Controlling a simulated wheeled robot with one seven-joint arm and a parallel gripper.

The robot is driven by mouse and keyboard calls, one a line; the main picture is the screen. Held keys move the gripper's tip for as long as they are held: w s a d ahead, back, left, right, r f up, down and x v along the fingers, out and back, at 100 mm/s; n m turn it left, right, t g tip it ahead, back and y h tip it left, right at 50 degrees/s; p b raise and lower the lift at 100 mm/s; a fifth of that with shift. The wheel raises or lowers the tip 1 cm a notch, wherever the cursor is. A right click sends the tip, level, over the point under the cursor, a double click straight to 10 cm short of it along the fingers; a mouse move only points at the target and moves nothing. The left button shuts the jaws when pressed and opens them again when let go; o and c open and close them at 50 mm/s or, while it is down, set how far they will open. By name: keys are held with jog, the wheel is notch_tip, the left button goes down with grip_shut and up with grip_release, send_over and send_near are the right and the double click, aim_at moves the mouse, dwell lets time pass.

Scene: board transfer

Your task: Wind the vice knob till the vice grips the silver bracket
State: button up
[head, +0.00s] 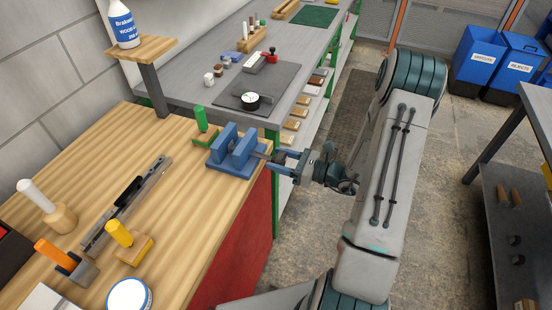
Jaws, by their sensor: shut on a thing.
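The blue vice (222,162) sits at the right edge of the wooden bench, with its two upright jaws apart and a gap between them. Its screw runs out to the right, past the bench edge. My gripper (279,158) reaches in from the right and is shut on the dark vice knob at the end of that screw; the fingers hide most of the knob. I cannot make out the silver bracket for certain; the gap between the jaws is small and partly hidden from here.
A green-handled tool (201,119) stands just behind the vice. A long metal rail (103,229), a yellow-handled tool (119,232) and an orange-handled tool (54,254) are on the bench (185,225). A grey bench (185,85) with a dial gauge stands behind.

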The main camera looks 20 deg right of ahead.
jog(key=shift+w+d+m+p, duration=0.15)
jog(key=shift+m+p, duration=0.55)
jog(key=shift+m, duration=0.6)
jog(key=shift+d+m+p, duration=0.15)
jog(key=shift+m+p, duration=0.5)
jog(key=shift+m, duration=0.65)
jog(key=o, duration=0.9)
jog(key=shift+d, duration=0.1)
jog(key=shift+c, duration=0.2)
jog(key=shift+o, duration=0.4)
jog(key=shift+d, duration=0.15)
jog(key=shift+a, duration=0.25)
jog(key=b+v, duration=0.3)
jog(key=v, duration=1.1)
jog(key=shift+r, duration=0.1)
